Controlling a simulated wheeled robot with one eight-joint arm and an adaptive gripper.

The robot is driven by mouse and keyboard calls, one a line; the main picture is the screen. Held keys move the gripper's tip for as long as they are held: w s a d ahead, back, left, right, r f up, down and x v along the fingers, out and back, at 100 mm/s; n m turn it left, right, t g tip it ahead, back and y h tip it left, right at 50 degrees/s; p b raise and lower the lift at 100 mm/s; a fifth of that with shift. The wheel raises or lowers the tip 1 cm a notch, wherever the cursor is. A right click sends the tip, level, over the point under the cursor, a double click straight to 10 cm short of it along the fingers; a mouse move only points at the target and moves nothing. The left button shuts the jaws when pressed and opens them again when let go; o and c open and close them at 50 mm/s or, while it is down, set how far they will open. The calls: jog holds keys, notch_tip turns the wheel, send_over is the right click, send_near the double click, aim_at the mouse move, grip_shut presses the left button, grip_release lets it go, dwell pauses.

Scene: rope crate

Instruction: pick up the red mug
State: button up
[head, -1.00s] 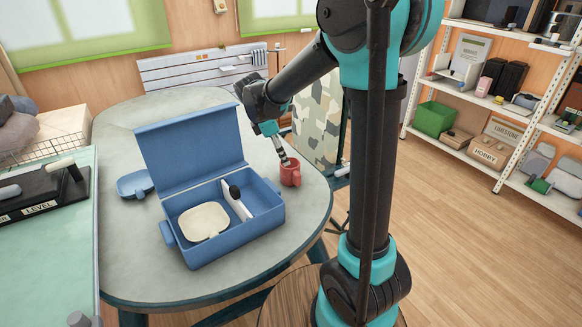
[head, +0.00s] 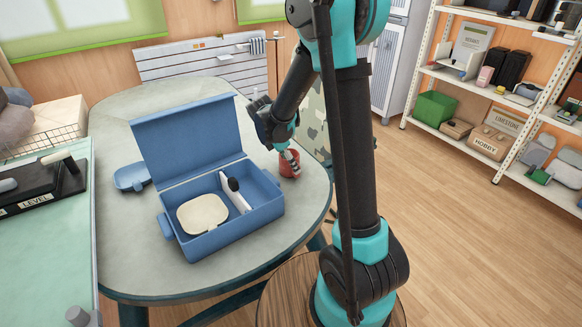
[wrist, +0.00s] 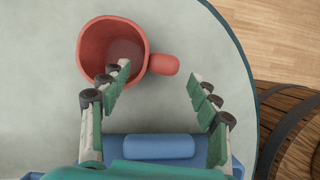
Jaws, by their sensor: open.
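The red mug (head: 287,173) stands upright near the right edge of the grey table (head: 130,255). In the wrist view the mug (wrist: 88,52) is at the upper left, with its opening visible and its handle pointing right. My gripper (wrist: 160,77) is open and empty. Its left fingertip overlaps the mug's near rim and its right fingertip is to the right of the handle, so the handle's end lies between and just beyond the tips. In the head view my gripper (head: 291,158) is over the mug and partly hides it. I cannot tell whether they touch.
An open blue crate (head: 235,228) with its lid up stands left of the mug, holding a cream container (head: 203,214) and a white-handled brush (head: 235,197). A barrel (wrist: 292,125) stands beyond the table edge.

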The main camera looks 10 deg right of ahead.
jog(key=x, duration=0.5)
jog(key=shift+w+d+f, duration=0.1)
jog(key=shift+d+f, duration=0.05)
jog(key=shift+f, duration=0.2)
grip_shut()
